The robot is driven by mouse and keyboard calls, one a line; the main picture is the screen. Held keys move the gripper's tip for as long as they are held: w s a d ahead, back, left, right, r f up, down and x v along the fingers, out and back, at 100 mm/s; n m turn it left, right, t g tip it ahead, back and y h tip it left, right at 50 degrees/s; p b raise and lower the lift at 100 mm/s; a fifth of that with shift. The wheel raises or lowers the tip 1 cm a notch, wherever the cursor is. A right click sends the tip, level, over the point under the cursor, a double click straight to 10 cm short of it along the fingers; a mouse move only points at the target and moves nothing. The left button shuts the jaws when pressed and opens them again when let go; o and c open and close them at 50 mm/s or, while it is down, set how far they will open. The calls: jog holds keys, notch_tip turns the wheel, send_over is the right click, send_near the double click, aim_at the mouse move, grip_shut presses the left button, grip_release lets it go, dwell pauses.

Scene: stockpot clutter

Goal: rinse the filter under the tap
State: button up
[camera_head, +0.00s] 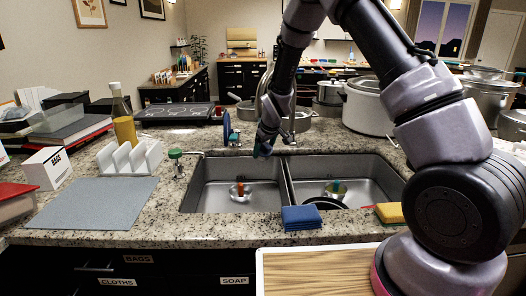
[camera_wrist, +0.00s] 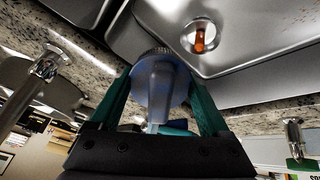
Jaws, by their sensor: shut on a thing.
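My gripper (camera_head: 264,145) is above the back of the left basin, low beside the chrome tap (camera_head: 290,130). In the wrist view, my gripper's teal fingers (camera_wrist: 160,78) are shut on a blue-grey rounded thing, which I take to be the filter (camera_wrist: 158,92); it has a ribbed rim and a narrow stem. In the head view it is mostly hidden by the gripper. The tap also shows at the left of the wrist view (camera_wrist: 46,66), apart from the filter. No running water is visible.
The left basin (camera_head: 208,195) holds an orange item (camera_head: 240,189) near its drain. The right basin (camera_head: 375,178) holds a dark pan and small coloured items. A blue cloth stack (camera_head: 301,218) lies on the front edge. A soap dispenser (camera_head: 176,160) stands left, a large pot (camera_head: 368,108) back right.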

jog(key=shift+d, duration=0.15)
jog(key=shift+w+d, duration=0.15)
jog(key=shift+d, duration=0.25)
dwell(0.4)
jog(key=s+d, duration=0.2)
jog(key=s, duration=0.5)
jog(key=shift+s+d, duration=0.2)
jog(key=shift+s, duration=0.1)
dwell(0.9)
dwell(0.4)
jog(key=s+d+r, duration=0.1)
jog(key=s+r, duration=0.3)
jog(key=shift+s+d, duration=0.3)
jog(key=shift+s, duration=0.1)
dwell(0.5)
